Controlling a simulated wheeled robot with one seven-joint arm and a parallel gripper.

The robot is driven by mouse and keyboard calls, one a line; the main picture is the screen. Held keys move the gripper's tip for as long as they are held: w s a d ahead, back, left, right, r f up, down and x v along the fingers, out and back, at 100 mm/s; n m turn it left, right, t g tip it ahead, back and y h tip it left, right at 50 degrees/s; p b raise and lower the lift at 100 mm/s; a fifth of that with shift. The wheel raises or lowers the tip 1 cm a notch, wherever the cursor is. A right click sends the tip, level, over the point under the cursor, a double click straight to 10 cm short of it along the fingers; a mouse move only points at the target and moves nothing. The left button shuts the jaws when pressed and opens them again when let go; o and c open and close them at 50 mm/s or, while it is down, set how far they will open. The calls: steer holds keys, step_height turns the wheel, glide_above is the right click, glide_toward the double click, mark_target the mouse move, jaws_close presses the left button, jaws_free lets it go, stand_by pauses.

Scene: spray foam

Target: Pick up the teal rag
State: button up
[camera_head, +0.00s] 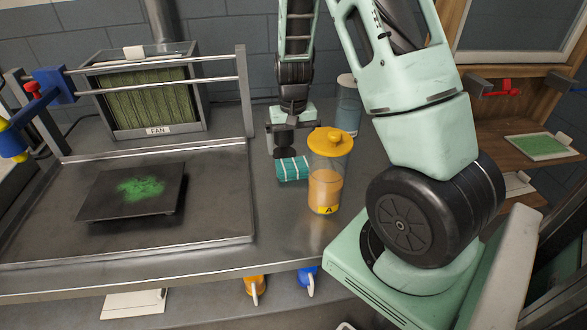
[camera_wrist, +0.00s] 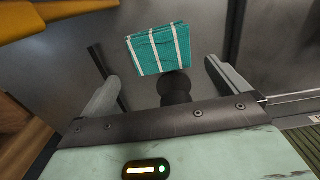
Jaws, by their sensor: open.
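The teal rag (camera_head: 292,169), folded and marked with white stripes, lies on the grey metal bench in the head view, left of the orange jar. My gripper (camera_head: 284,150) is just above and behind it, pointing down. In the wrist view the rag (camera_wrist: 159,48) lies beyond the fingertips, roughly centred between the two fingers. My gripper (camera_wrist: 160,88) is open, with nothing between its fingers. I cannot tell the exact height of the fingertips over the bench.
A clear jar of orange liquid with a yellow lid (camera_head: 328,180) stands close to the rag's right. Another container (camera_head: 347,105) stands behind it. A dark plate with green powder (camera_head: 135,191) and a fan box (camera_head: 150,95) are on the left.

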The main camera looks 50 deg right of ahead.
mark_target(294, 165)
steer(key=shift+s+f+p, duration=0.15)
steer(key=shift+f+p, duration=0.15)
steer(key=shift+f, duration=2.9)
steer(key=shift+a, duration=0.1)
steer(key=c, duration=0.7)
